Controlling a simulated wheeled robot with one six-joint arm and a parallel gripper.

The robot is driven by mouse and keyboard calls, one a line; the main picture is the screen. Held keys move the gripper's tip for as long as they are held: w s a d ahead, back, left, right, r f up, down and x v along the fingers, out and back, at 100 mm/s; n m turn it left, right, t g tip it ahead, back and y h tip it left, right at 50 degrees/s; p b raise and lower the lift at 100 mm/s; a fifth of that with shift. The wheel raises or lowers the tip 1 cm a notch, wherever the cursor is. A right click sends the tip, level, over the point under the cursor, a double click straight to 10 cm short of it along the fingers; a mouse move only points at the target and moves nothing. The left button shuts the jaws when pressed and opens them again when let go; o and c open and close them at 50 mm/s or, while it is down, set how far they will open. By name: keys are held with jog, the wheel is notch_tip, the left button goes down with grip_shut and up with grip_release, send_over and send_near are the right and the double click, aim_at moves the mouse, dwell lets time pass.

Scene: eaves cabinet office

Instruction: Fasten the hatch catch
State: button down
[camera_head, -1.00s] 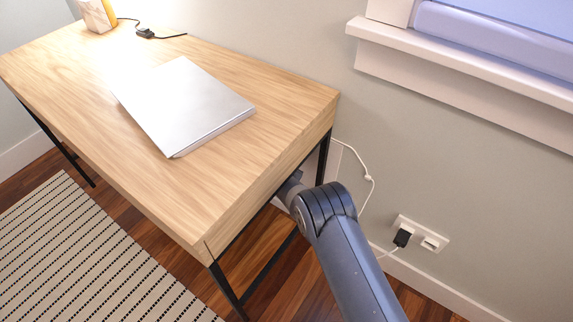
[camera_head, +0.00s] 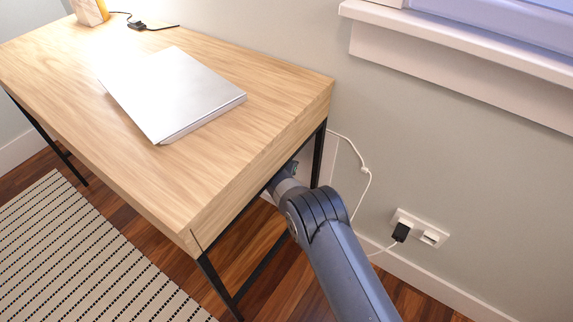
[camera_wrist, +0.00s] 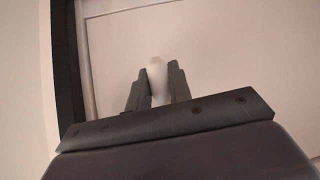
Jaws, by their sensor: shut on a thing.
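In the wrist view the hatch (camera_wrist: 220,60) is a pale flat panel with a thin frame line near its top and left edges. Its catch (camera_wrist: 157,88) is a small white rounded piece standing against the panel. My gripper (camera_wrist: 158,70) has its two dark fingers closed on either side of the catch. The lower part of the catch is hidden by my gripper body, so its exact turn is hard to tell. In the head view my gripper is hidden under the desk, and only a sliver of pale panel shows behind the desk leg.
The wooden desk (camera_head: 215,165) with black legs (camera_head: 319,155) overhangs my arm. A silver laptop (camera_head: 175,95) lies closed on it. A white cable (camera_head: 360,180) hangs by the wall above a socket (camera_head: 420,228). A striped rug (camera_head: 75,255) lies at left.

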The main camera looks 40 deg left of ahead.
jog(key=shift+w+d, duration=0.1)
dwell(0.3)
jog(key=c, duration=1.3)
grip_release()
jog(key=shift+r+p, duration=0.1)
jog(key=shift+p, duration=0.25)
